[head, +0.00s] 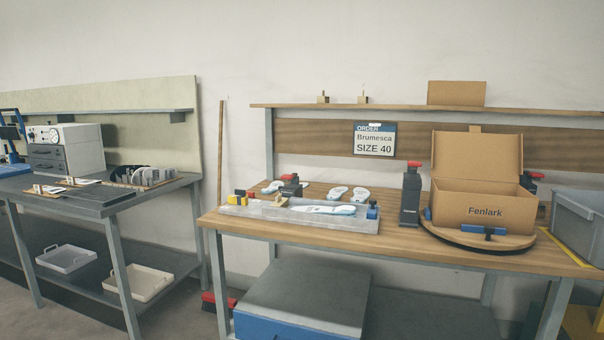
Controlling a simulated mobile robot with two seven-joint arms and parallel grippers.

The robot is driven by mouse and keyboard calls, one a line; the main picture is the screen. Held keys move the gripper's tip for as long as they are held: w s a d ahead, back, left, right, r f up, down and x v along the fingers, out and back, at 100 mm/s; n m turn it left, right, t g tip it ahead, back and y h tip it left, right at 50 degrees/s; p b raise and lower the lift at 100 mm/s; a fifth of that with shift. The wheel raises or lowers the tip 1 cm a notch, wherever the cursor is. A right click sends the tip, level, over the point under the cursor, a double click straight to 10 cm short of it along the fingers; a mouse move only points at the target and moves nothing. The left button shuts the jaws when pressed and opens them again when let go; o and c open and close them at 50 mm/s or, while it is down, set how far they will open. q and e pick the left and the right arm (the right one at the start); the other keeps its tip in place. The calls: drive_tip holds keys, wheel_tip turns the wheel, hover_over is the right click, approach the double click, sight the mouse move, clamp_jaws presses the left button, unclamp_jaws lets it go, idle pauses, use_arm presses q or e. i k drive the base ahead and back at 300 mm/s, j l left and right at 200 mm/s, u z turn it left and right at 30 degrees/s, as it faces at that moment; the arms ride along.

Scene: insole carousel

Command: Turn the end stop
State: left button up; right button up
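A grey tray-like fixture (290,224) lies along the front left of the wooden table (400,246). A white and light-blue insole (325,210) lies in it. At its left end are small yellow, red and black blocks (240,197). A small blue block (372,211) stands at its right end. Which of these is the end stop I cannot tell at this size. A round wooden turntable (470,241) with a dark rim and a blue clamp-like part (487,232) at its front carries an open cardboard box (480,200) marked Fenlark. Neither of my grippers shows.
White insoles (350,194) lie behind the fixture. A grey bin (580,222) is at the right edge. An order sign (375,139) reads Brumesca, size 40. Another workbench (85,196) stands left, beyond a floor gap.

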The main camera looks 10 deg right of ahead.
sight(240, 198)
drive_tip(key=u, duration=0.3)
drive_tip(key=i+l+u, duration=0.25)
drive_tip(key=u, duration=0.2)
drive_tip(key=i+l+u, duration=0.15)
drive_tip(key=l+u, duration=0.35)
drive_tip(key=i+l+u, duration=0.15)
drive_tip(key=l+u, duration=0.3)
